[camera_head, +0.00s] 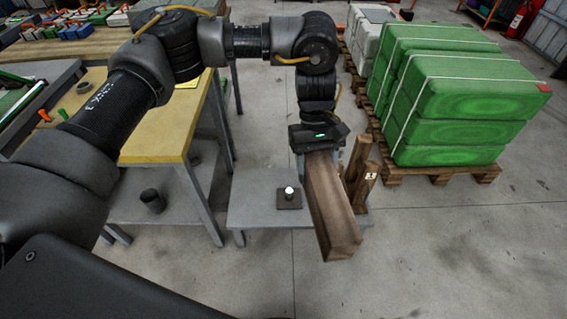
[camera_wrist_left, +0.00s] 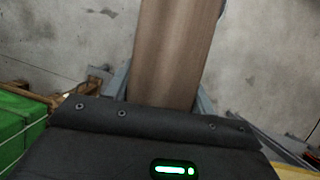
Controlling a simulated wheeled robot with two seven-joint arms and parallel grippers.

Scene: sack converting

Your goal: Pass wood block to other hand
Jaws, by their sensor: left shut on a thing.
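A long brown wood block (camera_head: 333,212) is held in my left gripper (camera_head: 318,152), which is shut on one end of it. The block slopes down toward the camera, in front of a low grey table. In the left wrist view the block (camera_wrist_left: 172,50) runs up and out of the frame from between the fingers of my left gripper (camera_wrist_left: 165,98). The fingertips are mostly hidden by the block and the gripper body. My right gripper is in neither view.
More wood blocks (camera_head: 362,180) stand upright beside the held one. Green sacks (camera_head: 465,100) are stacked on a pallet at right. A yellow-topped workbench (camera_head: 165,135) stands at left. Floor at lower right is clear.

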